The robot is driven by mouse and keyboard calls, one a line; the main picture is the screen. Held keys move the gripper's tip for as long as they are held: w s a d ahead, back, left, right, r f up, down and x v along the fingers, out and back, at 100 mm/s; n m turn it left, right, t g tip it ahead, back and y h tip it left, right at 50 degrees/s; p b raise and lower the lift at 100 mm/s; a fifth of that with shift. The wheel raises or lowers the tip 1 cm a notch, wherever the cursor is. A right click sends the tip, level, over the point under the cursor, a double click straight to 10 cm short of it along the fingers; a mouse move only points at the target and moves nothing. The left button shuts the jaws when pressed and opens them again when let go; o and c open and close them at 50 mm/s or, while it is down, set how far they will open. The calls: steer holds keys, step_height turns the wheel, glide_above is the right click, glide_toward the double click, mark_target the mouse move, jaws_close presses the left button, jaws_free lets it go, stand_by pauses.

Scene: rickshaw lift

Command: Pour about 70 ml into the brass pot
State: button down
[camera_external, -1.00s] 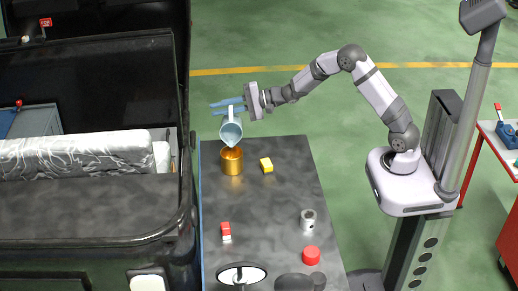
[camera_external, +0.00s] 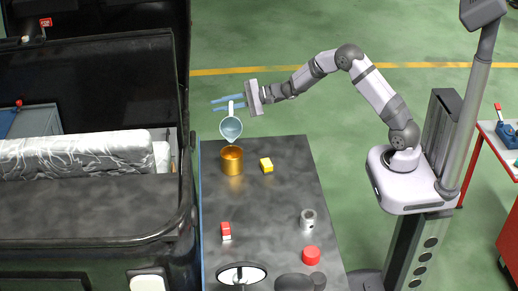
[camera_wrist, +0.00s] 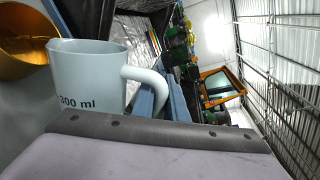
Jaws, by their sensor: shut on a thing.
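My gripper (camera_external: 226,105) has blue fingers shut on the handle of a pale blue jug (camera_external: 231,128). The jug is held above the brass pot (camera_external: 232,167), tilted with its mouth toward the pot and apart from it. The brass pot stands upright at the far left of the dark table. In the wrist view the jug (camera_wrist: 92,75) shows a "300 ml" mark, and its handle meets the blue fingers (camera_wrist: 165,100). The pot (camera_wrist: 22,50) shows at the upper left there. I cannot make out a stream or the liquid level.
A yellow block (camera_external: 266,165) lies right of the pot on the dark table (camera_external: 265,205). A red-and-white item (camera_external: 226,232), a grey metal cylinder (camera_external: 308,221) and a red round piece (camera_external: 311,256) stand nearer. A dark vehicle body (camera_external: 90,210) borders the table's left side.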

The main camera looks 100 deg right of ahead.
steer(key=shift+d+f+m, duration=0.1)
steer(key=shift+f+m, duration=0.2)
steer(key=shift+f, duration=0.05)
steer(key=shift+d+f+m+y+b, duration=0.15)
steer(key=shift+d+f+m+b, duration=0.15)
steer(key=shift+f+m+b, duration=0.2)
steer(key=shift+d+f+m+y+b, duration=0.15)
steer(key=shift+d+f+m+b, duration=0.15)
steer(key=shift+f+m+b, duration=0.25)
steer(key=shift+d+f, duration=0.15)
stand_by(1.3)
steer(key=shift+s+d+f+m+t+b, duration=0.1)
steer(key=shift+d+f+m+t+b, duration=0.25)
steer(key=shift+d+m, duration=0.25)
steer(key=d+f+m+t+y+b, duration=0.1)
steer(key=d+f+m+b, duration=0.4)
steer(key=d+f+m, duration=0.1)
steer(key=shift+s+f+m+b, duration=0.2)
steer(key=shift+f+m+b, duration=0.2)
steer(key=shift+m, duration=0.25)
